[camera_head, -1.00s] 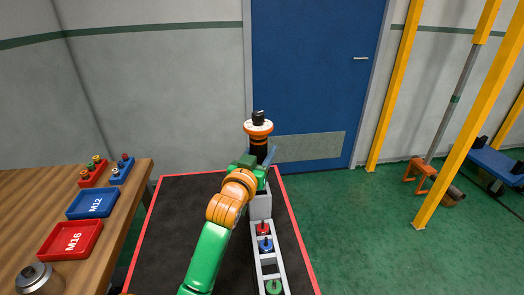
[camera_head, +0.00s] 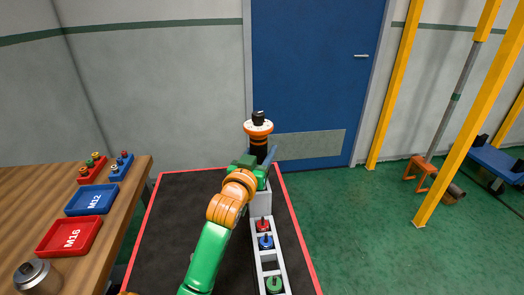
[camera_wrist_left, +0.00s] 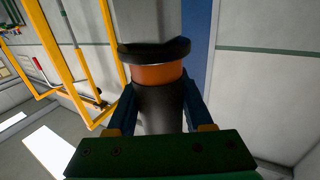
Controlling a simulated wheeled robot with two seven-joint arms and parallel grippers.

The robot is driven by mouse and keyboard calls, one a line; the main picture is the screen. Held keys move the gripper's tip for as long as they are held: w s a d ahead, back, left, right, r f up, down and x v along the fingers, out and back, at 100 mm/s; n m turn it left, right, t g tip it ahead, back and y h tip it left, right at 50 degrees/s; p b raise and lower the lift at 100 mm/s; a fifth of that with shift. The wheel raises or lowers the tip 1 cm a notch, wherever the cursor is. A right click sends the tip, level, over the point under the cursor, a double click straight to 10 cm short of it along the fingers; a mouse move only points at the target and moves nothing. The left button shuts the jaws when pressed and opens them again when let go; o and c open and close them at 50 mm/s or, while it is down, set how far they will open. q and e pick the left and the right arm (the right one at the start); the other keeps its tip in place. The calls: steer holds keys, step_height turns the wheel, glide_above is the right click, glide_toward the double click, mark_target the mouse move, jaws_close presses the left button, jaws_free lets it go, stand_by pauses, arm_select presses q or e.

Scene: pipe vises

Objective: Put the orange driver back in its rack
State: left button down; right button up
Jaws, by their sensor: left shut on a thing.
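The orange driver (camera_head: 258,129) is upright, with a black knob on top, a pale-topped orange collar and a dark body with orange bands. My left gripper (camera_head: 262,156) is shut around its body, high above the dark mat. In the left wrist view, the blue fingers of the left gripper (camera_wrist_left: 160,112) press on both sides of the driver's dark cylinder (camera_wrist_left: 158,100), below an orange band. The light grey rack (camera_head: 283,254) stands nearer on the mat, holding a red driver (camera_head: 263,225), a blue driver (camera_head: 265,242) and a green driver (camera_head: 274,284). An empty-looking slot lies between blue and green. My right gripper is out of view.
A wooden table (camera_head: 35,190) at left carries a red M16 tray (camera_head: 52,246), a blue M12 tray (camera_head: 80,208), small red and blue part holders and a metal canister (camera_head: 38,276). The dark mat (camera_head: 180,220) is mostly clear. A blue door (camera_head: 310,70) stands behind.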

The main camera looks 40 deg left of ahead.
arm_select(q)
steer(key=shift+f+b, duration=1.5)
steer(key=shift+f, duration=0.65)
stand_by(1.4)
steer(key=shift+c, duration=1.1)
jaws_free()
steer(key=shift+s, duration=0.1)
steer(key=v, duration=0.7)
steer(key=shift+b, duration=0.35)
